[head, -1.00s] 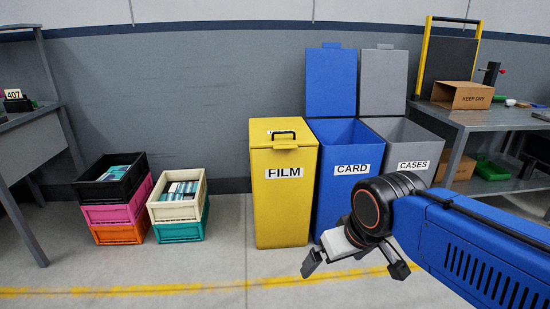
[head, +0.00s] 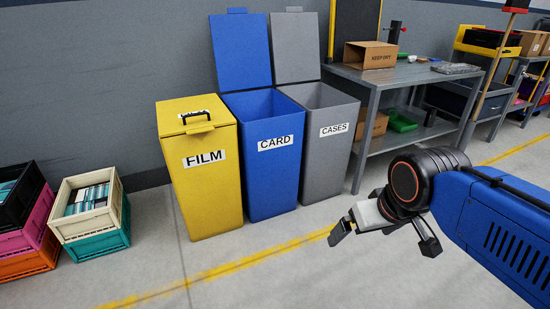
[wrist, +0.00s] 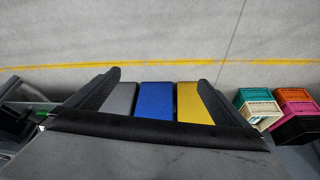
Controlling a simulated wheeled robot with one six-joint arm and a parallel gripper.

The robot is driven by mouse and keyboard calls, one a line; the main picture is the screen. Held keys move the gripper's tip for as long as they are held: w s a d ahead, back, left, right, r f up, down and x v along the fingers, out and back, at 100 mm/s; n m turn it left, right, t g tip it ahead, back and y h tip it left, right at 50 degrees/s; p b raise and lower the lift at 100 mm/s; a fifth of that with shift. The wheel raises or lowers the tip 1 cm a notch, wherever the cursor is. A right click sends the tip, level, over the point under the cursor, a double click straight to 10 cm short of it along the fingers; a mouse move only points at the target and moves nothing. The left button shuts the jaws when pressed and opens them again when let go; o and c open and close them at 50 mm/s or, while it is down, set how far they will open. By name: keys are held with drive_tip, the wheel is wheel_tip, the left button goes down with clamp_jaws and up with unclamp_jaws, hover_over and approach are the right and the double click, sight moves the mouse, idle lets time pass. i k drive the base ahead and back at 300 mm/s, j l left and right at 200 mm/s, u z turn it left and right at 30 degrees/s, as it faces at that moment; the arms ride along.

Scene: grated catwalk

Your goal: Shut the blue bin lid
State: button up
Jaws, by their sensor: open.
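The blue bin (head: 274,182), marked CARD, stands between the yellow and grey bins in the head view. Its blue lid (head: 241,52) is raised upright at the back against the wall, and the bin mouth is open. My gripper (head: 384,240) is open and empty, low in front and to the right of the bins, apart from them. In the wrist view the two dark fingers (wrist: 159,76) are spread wide, and the blue bin (wrist: 156,101) shows between them, partly hidden by the dark bar of my gripper.
The yellow FILM bin (head: 205,180) is closed, left of the blue one. The grey CASES bin (head: 328,160) on the right has its lid up. A metal workbench (head: 420,78) stands further right. Stacked crates (head: 92,215) are at left. The floor in front is clear, with a yellow line.

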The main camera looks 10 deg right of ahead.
sight(239, 37)
drive_tip(key=i+j+u, duration=0.1)
drive_tip(key=i+j, duration=0.35)
drive_tip(key=i+j+u, duration=0.1)
drive_tip(key=i+j, duration=0.3)
drive_tip(key=i, duration=0.15)
